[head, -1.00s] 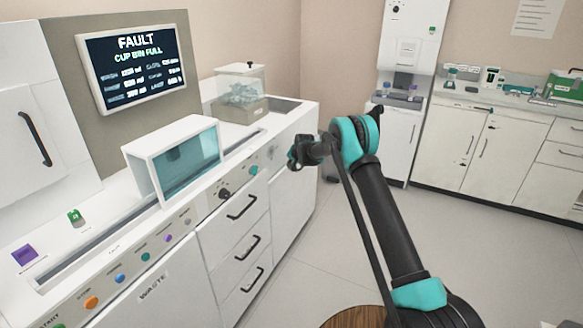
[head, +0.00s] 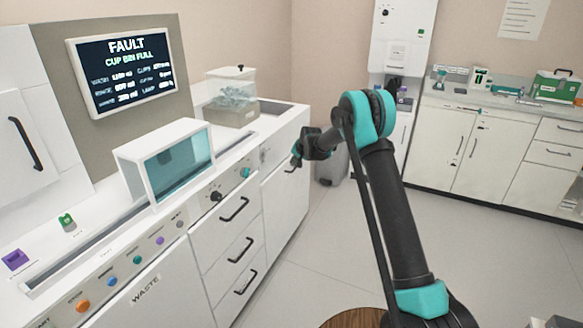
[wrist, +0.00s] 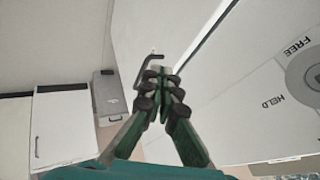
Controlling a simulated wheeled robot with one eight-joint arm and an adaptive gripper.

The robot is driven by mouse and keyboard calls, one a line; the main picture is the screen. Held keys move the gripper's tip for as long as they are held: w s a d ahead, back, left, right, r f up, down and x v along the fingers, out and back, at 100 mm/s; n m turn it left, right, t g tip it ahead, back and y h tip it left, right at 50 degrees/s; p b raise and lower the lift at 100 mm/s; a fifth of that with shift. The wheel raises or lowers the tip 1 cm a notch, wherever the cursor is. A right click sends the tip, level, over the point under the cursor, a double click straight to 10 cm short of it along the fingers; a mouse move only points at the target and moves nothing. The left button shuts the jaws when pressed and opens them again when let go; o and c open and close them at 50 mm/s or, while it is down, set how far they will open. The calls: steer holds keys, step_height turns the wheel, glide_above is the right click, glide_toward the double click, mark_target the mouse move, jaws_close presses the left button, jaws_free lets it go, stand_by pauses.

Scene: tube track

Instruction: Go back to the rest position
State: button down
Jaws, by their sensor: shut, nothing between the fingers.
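My gripper (head: 298,152) is at the end of my bent arm, in front of the white machine counter (head: 285,125). In the wrist view its fingers (wrist: 160,78) are together, with nothing visible between them. A dark bent handle (wrist: 140,68) shows just beyond the fingertips; I cannot tell whether they touch. In the head view the gripper overlaps the edge of a white cabinet door (head: 284,200).
A screen (head: 122,70) reads FAULT, CUP BIN FULL. A clear bin (head: 232,92) and a glass-fronted box (head: 178,165) stand on the left counter. A grey bin (head: 331,166) is on the floor behind my arm. Open floor (head: 480,240) lies to the right.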

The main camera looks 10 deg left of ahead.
steer(key=s+d+r+h, duration=0.1)
steer(key=s+d+r, duration=0.3)
steer(key=s+d, duration=0.35)
steer(key=s+d+r+n, duration=0.1)
steer(key=s+d+r, duration=0.3)
steer(key=s+d, duration=0.4)
steer(key=s+d+r+h, duration=0.1)
steer(key=s+d+r, duration=0.3)
steer(key=s+d, duration=0.4)
steer(key=s+d+f, duration=0.2)
steer(key=s+d, duration=0.1)
steer(key=s, duration=0.8)
steer(key=s+d+f+n+g+h, duration=0.1)
steer(key=s+d, duration=0.3)
steer(key=s, duration=0.7)
steer(key=s+d+f+g+h, duration=0.1)
steer(key=s+d+f, duration=0.3)
steer(key=s, duration=0.7)
steer(key=shift+a, duration=0.15)
